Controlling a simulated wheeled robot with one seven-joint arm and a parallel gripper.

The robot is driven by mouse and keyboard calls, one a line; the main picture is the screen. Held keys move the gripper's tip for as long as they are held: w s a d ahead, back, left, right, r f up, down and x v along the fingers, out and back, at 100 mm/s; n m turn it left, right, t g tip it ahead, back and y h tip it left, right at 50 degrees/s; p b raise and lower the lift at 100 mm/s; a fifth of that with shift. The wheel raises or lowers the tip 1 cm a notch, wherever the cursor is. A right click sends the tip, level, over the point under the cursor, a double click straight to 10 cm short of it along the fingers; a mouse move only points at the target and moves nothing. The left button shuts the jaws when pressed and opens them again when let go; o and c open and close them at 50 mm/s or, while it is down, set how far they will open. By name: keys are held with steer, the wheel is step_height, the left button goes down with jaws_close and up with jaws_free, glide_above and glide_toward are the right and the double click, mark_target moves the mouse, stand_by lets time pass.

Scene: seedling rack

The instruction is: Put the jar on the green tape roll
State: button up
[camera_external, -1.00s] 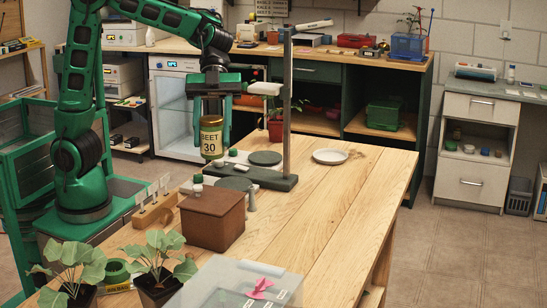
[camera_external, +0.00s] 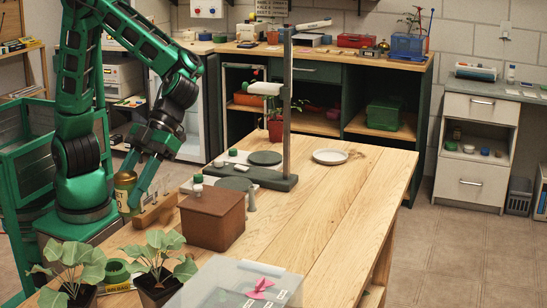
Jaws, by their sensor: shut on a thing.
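The jar (camera_external: 124,188), gold-brown with a pale label, is held in my gripper (camera_external: 131,190) at the left edge of the wooden table. My gripper is tilted down and to the left, with its green fingers shut on the jar. The jar appears off the table surface, beside the wooden label rack. The green tape roll (camera_external: 117,271) lies at the front left of the table, between two potted seedlings and partly hidden by their leaves. The jar is behind the roll and apart from it.
A brown box (camera_external: 212,219) stands right of my gripper. A wooden rack (camera_external: 156,212) is close beside the jar. Potted seedlings (camera_external: 157,269) flank the roll. A clear bin (camera_external: 240,290) is at the front. A grey stand (camera_external: 287,120) is further back. The table's right side is clear.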

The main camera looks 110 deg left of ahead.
steer(key=d+f, duration=0.1)
steer(key=d, duration=0.2)
steer(key=d+f, duration=0.2)
steer(key=d, duration=0.1)
steer(key=d+f, duration=0.2)
steer(key=d, duration=0.1)
steer(key=shift+w+f, duration=0.15)
steer(key=shift+f, duration=2.05)
steer(key=o, duration=1.1)
steer(key=shift+f, duration=0.1)
